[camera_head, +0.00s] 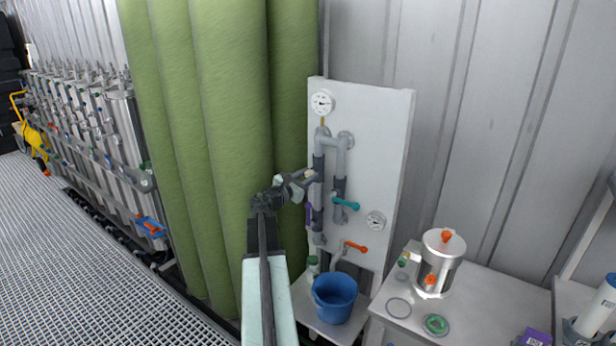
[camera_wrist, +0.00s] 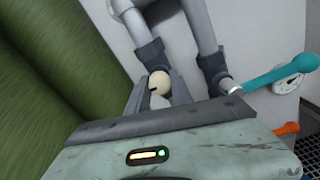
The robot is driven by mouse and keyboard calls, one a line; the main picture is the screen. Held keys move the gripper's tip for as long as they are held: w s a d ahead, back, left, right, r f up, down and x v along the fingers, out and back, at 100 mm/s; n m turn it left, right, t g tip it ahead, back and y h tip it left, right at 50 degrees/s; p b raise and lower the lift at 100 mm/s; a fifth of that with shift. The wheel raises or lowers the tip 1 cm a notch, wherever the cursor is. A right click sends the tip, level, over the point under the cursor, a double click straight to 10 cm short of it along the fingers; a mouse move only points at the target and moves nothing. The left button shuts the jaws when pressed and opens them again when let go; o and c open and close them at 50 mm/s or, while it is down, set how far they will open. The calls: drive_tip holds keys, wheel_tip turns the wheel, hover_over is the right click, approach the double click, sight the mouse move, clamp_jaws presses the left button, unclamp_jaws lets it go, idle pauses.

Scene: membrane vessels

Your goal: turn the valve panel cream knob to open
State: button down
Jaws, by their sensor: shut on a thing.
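The white valve panel (camera_head: 376,130) stands upright at the centre in the head view, with grey pipes and gauges on it. The cream knob (camera_wrist: 159,82) is a round cap with a dark mark on its lower left edge, in front of the left pipe in the wrist view. In the head view the cream knob (camera_head: 309,173) is small at the panel's left side. My gripper (camera_wrist: 158,90) has its two grey fingers on either side of the knob, shut on it. It also shows in the head view (camera_head: 303,179), reaching to the panel from the left.
A teal lever (camera_head: 346,203) sits right of the knob, and an orange lever (camera_head: 356,247) is lower. A blue bucket (camera_head: 334,298) stands below the panel. Tall green cylinders (camera_head: 232,140) rise close on the left. A metal vessel (camera_head: 440,262) stands on the white bench at right.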

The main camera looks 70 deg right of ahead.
drive_tip(key=shift+f+n, duration=0.1)
drive_tip(key=shift+n, duration=0.3)
drive_tip(key=c, duration=1.1)
unclamp_jaws()
drive_tip(key=v, duration=0.7)
drive_tip(key=shift+a, duration=0.4)
